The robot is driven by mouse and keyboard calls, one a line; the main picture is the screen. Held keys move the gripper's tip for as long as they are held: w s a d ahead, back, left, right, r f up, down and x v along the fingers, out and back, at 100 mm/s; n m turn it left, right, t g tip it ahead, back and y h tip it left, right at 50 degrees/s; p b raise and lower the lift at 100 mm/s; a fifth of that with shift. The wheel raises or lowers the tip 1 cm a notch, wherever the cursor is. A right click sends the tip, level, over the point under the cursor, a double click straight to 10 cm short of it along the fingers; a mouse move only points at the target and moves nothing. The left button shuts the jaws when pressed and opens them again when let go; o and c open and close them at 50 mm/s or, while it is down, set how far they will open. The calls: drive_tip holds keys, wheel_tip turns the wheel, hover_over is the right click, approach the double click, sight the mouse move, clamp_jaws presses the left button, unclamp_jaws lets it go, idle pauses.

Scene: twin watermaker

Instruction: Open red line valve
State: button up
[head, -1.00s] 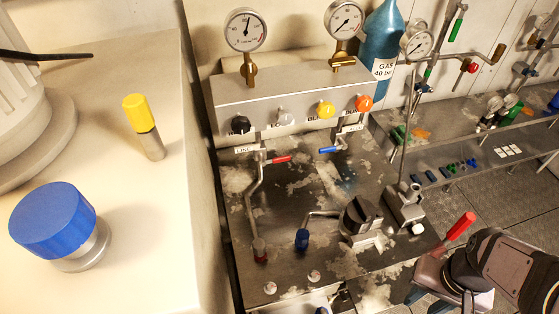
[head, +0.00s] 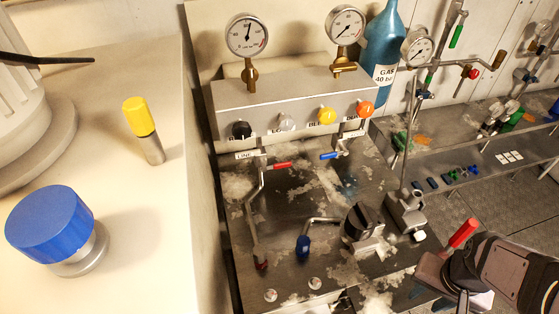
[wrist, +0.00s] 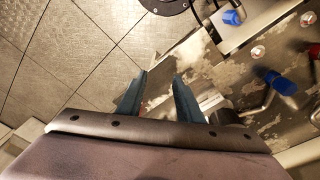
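A small red-handled valve (head: 283,165) sits on a bent steel pipe below the "LINE" label, at the left of the gauge panel. Its handle points right, nearly level. Another red handle (head: 463,232) stands tilted beside my arm at the lower right; what it is fixed to is hidden. My gripper shows in the wrist view (wrist: 160,78) with two teal fingers apart and nothing clearly held between them. In the head view its fingers are mostly hidden at the lower right, well away from the LINE valve.
A blue-handled valve (head: 329,156) is right of the red one. A panel (head: 290,100) carries coloured knobs and two gauges. A black knob (head: 360,220) and blue-capped pipe (head: 303,245) stand on the stained metal bench. A blue gas bottle (head: 381,45) stands behind.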

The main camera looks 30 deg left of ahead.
sight(283, 167)
drive_tip(key=w+a+f+m+t+y+b, duration=0.1)
drive_tip(key=w+a+m+t+b, duration=0.15)
drive_tip(key=w, duration=0.45)
drive_tip(key=w+a+f+m+t+b, duration=0.1)
drive_tip(key=w+a+f+m+t, duration=0.2)
drive_tip(key=w, duration=0.4)
drive_tip(key=w+a+r+m+t+y+b, duration=0.2)
drive_tip(key=w+a+r+t+y+b, duration=0.15)
drive_tip(key=w+a, duration=0.55)
drive_tip(key=s+a+t+y+b, duration=0.1)
drive_tip(key=s+a+y+b, duration=0.1)
drive_tip(key=a, duration=0.7)
drive_tip(key=s+a+r+y+b, duration=0.1)
drive_tip(key=s+a+y+b, duration=0.1)
drive_tip(key=a, duration=0.7)
drive_tip(key=s+a+t+y+b, duration=0.1)
drive_tip(key=s+a+y, duration=0.3)
drive_tip(key=a, duration=0.5)
drive_tip(key=shift+s+a+r+m+t+b, duration=0.1)
drive_tip(key=shift+s+r+m+t+b, duration=0.2)
drive_tip(key=shift+b, duration=0.4)
drive_tip(key=shift+s+a+y, duration=0.2)
drive_tip(key=shift+y, duration=0.05)
drive_tip(key=shift+r, duration=0.1)
drive_tip(key=shift+w+a, duration=0.1)
drive_tip(key=p+x, duration=0.1)
drive_tip(key=x, duration=0.6)
drive_tip(key=shift+p, duration=0.35)
